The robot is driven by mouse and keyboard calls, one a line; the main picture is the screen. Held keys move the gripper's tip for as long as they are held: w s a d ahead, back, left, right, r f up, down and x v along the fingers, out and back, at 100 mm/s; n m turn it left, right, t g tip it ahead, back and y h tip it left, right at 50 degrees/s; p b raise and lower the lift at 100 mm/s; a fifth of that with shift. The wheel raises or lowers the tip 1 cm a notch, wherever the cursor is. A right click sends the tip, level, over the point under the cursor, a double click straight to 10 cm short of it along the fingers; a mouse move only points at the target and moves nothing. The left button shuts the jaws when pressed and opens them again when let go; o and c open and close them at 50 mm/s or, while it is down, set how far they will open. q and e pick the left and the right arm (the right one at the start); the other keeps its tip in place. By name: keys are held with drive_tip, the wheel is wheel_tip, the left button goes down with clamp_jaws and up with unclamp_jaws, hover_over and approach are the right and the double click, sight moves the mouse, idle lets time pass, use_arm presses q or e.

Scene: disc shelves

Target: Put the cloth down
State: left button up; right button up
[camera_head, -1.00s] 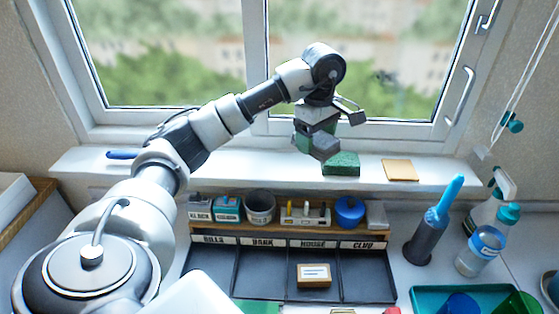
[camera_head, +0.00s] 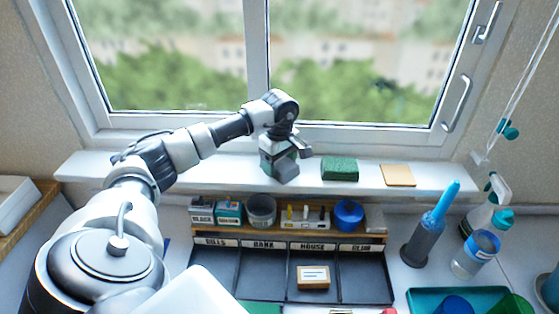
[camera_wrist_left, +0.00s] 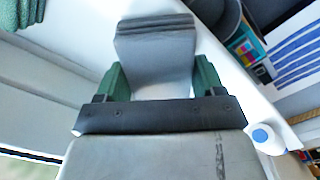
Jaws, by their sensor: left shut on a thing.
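My left gripper (camera_head: 281,160) is over the white window sill (camera_head: 222,172), left of a green pad. It is shut on the grey folded cloth (camera_wrist_left: 155,55). In the left wrist view the cloth sits between the two green fingers, with its layered folded edge at the far end. In the head view the cloth (camera_head: 287,171) shows only as a small grey piece below the gripper, partly hidden by it. I cannot tell whether it touches the sill. My right gripper is not in view.
The green pad (camera_head: 339,169) and a tan pad (camera_head: 398,175) lie on the sill to the right. Below the sill stands a shelf with a blue pot (camera_head: 349,214) and a grey cup (camera_head: 261,210). A labelled compartment tray (camera_head: 265,270) is in front.

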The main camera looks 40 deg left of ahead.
sight(280, 162)
use_arm(q)
drive_tip(key=shift+f, duration=0.2)
drive_tip(key=o, duration=0.8)
drive_tip(key=shift+r, duration=0.1)
drive_tip(key=shift+r, duration=0.45)
wheel_tip(280, 162, up, 11)
drive_tip(key=shift+r+b, duration=0.2)
drive_tip(key=shift+b, duration=0.75)
